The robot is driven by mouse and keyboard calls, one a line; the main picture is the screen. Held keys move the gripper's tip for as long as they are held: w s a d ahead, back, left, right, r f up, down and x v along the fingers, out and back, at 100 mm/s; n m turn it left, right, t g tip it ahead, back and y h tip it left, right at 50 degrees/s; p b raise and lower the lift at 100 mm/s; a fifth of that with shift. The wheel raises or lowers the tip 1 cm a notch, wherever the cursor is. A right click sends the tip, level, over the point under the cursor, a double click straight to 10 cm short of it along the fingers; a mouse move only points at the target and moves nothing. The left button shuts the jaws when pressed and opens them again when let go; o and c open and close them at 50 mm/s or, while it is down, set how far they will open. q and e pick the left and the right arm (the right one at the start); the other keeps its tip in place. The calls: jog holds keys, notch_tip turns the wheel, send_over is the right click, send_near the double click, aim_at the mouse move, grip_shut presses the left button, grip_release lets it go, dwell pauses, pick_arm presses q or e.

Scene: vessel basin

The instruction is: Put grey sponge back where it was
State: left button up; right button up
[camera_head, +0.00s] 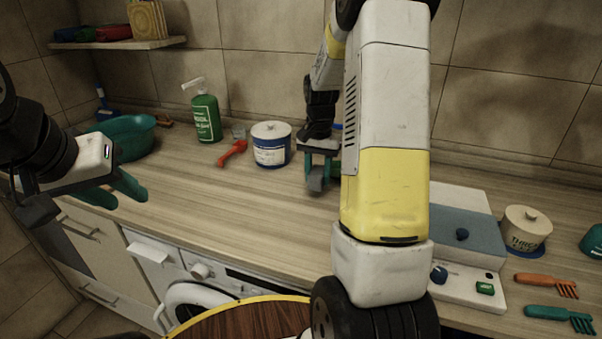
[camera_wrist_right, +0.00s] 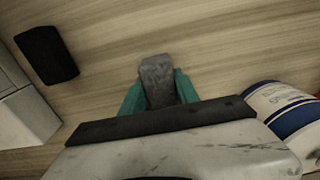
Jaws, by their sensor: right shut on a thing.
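The grey sponge (camera_wrist_right: 158,82) is pinched between the green fingers of my right gripper (camera_wrist_right: 160,98) in the right wrist view, with its end sticking out past the fingertips. In the head view the grey sponge (camera_head: 316,180) hangs below my right gripper (camera_head: 318,166), just right of the white and blue pot. I cannot tell whether it touches the counter. My upper right arm hides part of the space beside it. My left gripper (camera_head: 132,188) is at the left over the counter's front edge, empty, with its green fingers apart.
The wooden counter (camera_head: 215,200) is clear in the middle. A white and blue pot (camera_head: 271,145), red tool (camera_head: 232,152), green bottle (camera_head: 205,117) and teal basin (camera_head: 128,140) stand behind. A black rectangular thing (camera_wrist_right: 46,54) lies beyond the sponge. A white device (camera_head: 470,285) stands right.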

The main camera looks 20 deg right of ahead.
jog(key=shift+s+a+f, duration=0.1)
jog(key=shift+f, duration=1.25)
jog(key=shift+f, duration=0.1)
jog(key=o, duration=1.2)
